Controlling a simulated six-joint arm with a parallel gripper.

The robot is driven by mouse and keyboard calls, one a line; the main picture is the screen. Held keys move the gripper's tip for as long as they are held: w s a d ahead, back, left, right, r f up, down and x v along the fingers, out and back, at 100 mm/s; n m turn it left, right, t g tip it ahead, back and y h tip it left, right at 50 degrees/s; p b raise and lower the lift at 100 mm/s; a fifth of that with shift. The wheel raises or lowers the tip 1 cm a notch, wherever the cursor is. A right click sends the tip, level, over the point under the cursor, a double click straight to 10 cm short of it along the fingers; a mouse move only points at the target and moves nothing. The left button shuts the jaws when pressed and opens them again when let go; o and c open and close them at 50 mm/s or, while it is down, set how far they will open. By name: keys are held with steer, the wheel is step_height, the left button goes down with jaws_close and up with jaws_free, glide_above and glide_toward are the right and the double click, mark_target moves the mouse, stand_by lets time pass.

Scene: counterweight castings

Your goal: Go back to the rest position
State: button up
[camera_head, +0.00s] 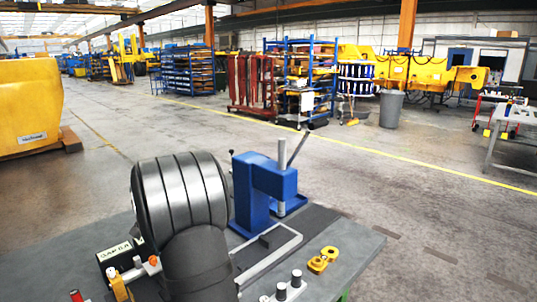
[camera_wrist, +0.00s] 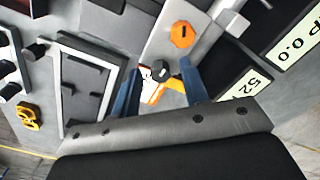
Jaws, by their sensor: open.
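My gripper (camera_wrist: 160,90) shows in the wrist view with its two blue fingers apart. Nothing is clearly held between them. Beyond the fingertips are a dark round knob (camera_wrist: 160,70) and an orange-and-white piece, partly covered by the right finger. In the head view my dark arm links stand over the left part of the workbench (camera_head: 352,246) and hide the gripper. A yellow casting (camera_head: 323,260) with round holes lies on the bench, apart from the gripper; it also shows at the left of the wrist view (camera_wrist: 28,117).
A blue press (camera_head: 265,190) stands close behind my arm. A grey frame (camera_head: 270,260) lies before it. A display box (camera_head: 117,252) and orange knob (camera_head: 153,262) sit left. In the wrist view, an orange knob (camera_wrist: 182,35) and lit displays (camera_wrist: 296,38) are near. Open floor lies beyond.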

steer(key=n, duration=1.1)
steer(key=shift+d+n, duration=0.1)
steer(key=shift+n, duration=0.3)
